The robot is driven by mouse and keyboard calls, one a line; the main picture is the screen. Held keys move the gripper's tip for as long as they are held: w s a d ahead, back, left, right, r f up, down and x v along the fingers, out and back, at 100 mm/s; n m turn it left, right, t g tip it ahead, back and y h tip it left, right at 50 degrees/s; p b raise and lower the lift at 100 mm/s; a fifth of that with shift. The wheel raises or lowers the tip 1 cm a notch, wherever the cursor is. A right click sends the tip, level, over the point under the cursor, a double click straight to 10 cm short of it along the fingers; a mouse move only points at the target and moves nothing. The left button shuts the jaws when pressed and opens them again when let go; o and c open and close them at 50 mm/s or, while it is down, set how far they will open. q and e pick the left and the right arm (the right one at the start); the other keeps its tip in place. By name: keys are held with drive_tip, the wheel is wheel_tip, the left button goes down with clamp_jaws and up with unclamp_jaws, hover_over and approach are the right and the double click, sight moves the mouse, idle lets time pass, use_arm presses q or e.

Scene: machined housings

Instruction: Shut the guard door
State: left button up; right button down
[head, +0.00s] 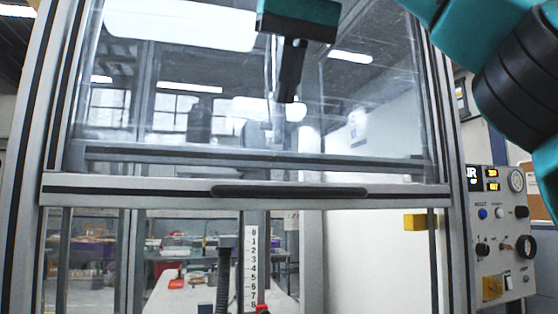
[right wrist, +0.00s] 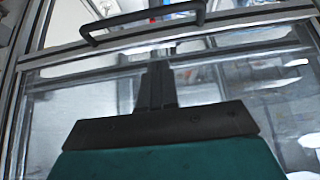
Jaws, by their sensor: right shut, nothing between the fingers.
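The guard door (head: 330,130) is a clear panel in a grey metal frame, raised, with its bottom rail (head: 130,188) above an open gap. A black bar handle (head: 290,191) runs along that rail. My right gripper (head: 287,98) is shut and empty, in front of the clear panel and above the handle. In the right wrist view, the shut fingers (right wrist: 155,70) point toward the rail, and the handle (right wrist: 140,24) lies beyond the tips, apart from them. My left gripper is in neither view.
A control panel (head: 500,240) with gauges and knobs stands at the right of the frame. A vertical number scale (head: 252,268) and a dark ribbed hose (head: 223,275) show in the gap below the rail. Metal posts (head: 25,150) bound the door on both sides.

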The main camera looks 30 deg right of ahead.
sight(278, 163)
drive_tip(key=x, duration=0.7)
drive_tip(key=shift+w+f, duration=0.15)
drive_tip(key=shift+f, duration=0.15)
drive_tip(key=shift+d+f, duration=0.1)
drive_tip(key=shift+f, duration=0.7)
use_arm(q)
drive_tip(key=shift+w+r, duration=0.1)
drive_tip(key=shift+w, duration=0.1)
use_arm(e)
drive_tip(key=shift+s+f, duration=0.2)
drive_tip(key=shift+f, duration=0.35)
drive_tip(key=shift+s+f, duration=0.25)
drive_tip(key=shift+f, duration=0.3)
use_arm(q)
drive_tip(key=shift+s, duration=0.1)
use_arm(e)
drive_tip(key=shift+w+f, duration=0.1)
